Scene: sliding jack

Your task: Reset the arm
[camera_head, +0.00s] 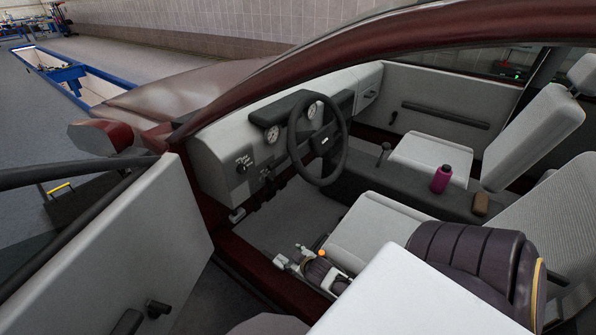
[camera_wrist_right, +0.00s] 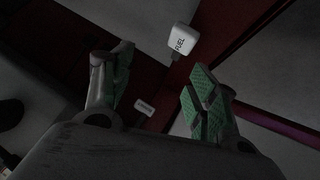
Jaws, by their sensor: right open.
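My right gripper (camera_wrist_right: 160,82) is open and empty in the right wrist view, its green-padded fingers apart. A white lever marked FUEL (camera_wrist_right: 182,40) shows beyond the fingertips, near the right finger. A second small white piece (camera_wrist_right: 145,106) shows between the fingers, lower down; I cannot tell how far beyond them it lies. In the head view my right wrist and gripper (camera_head: 308,264) are low inside the car's driver-side door opening, beside the driver's seat (camera_head: 375,232). The fingers are too small there to make out fully. My left gripper is not in view.
The open car door (camera_head: 110,255) stands at left. The dark red sill (camera_head: 250,268) and roof frame (camera_head: 330,50) bound the opening. The steering wheel (camera_head: 318,143) is ahead. A magenta bottle (camera_head: 441,179) and a brown block (camera_head: 481,204) stand on the centre console. The footwell (camera_head: 290,215) is clear.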

